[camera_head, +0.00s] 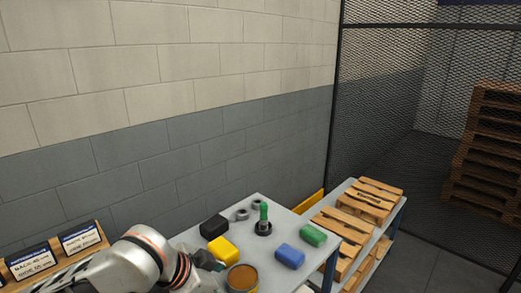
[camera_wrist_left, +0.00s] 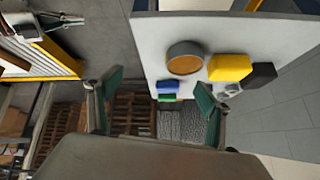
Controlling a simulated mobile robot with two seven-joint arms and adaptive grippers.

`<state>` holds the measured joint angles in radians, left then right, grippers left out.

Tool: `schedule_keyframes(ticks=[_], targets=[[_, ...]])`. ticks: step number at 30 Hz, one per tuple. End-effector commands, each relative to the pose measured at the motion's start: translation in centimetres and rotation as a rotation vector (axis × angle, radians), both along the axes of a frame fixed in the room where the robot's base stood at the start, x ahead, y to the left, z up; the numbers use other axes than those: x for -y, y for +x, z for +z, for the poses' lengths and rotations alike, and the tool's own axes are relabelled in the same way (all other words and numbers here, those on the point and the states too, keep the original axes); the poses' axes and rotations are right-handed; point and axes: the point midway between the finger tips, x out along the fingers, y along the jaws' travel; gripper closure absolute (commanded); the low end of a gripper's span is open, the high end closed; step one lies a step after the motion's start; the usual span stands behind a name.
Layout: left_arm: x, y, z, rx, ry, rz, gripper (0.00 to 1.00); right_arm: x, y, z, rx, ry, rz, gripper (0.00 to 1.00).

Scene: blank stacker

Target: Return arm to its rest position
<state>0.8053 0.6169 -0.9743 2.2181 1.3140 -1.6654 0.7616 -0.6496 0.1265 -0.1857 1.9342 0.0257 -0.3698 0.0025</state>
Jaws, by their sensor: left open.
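My left arm comes in from the lower left in the head view, with its gripper (camera_head: 207,262) beside the yellow block (camera_head: 222,249) and the round brown-filled container (camera_head: 242,278). In the left wrist view the gripper's two green-tipped fingers (camera_wrist_left: 158,92) stand wide apart with nothing held between them. The grey table (camera_wrist_left: 158,30) with the container (camera_wrist_left: 185,58) and the yellow block (camera_wrist_left: 230,68) shows beyond the fingers. My right gripper is not in view.
The table also bears a black block (camera_head: 213,227), metal nuts (camera_head: 242,214), a green peg on a black base (camera_head: 264,212), a green block (camera_head: 313,235) and a blue block (camera_head: 290,256). Small wooden pallets (camera_head: 343,226) lie on the right. A block wall stands behind.

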Motion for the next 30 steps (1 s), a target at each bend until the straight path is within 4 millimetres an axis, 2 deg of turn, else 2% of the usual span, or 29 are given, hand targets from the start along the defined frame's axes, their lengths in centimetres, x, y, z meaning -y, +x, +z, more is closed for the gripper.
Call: schedule_keyframes(ticks=[3, 7, 11, 14, 20, 24, 30], targets=[[1.2, -0.5, -0.9, 0.066, -0.048, -0.003, 0.21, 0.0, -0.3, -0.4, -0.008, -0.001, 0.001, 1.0], [1.0, -0.4, -1.6, 0.142, -0.074, 0.033, 0.21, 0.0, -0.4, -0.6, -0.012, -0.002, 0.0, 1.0], [-0.6, -0.3, -2.7, 0.204, -0.072, 0.1, 0.21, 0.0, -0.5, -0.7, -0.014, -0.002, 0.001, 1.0], [-2.9, -0.5, -3.9, 0.242, -0.046, 0.169, 0.21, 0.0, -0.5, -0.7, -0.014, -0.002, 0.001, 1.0], [-9.8, -2.2, -7.5, 0.276, 0.081, 0.331, 0.21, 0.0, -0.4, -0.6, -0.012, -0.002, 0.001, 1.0], [-16.0, -5.0, -10.4, 0.264, 0.225, 0.439, 0.21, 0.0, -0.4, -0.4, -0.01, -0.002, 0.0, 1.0], [-23.5, -10.1, -13.3, 0.218, 0.434, 0.536, 0.21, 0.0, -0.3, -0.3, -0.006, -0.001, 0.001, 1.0]])
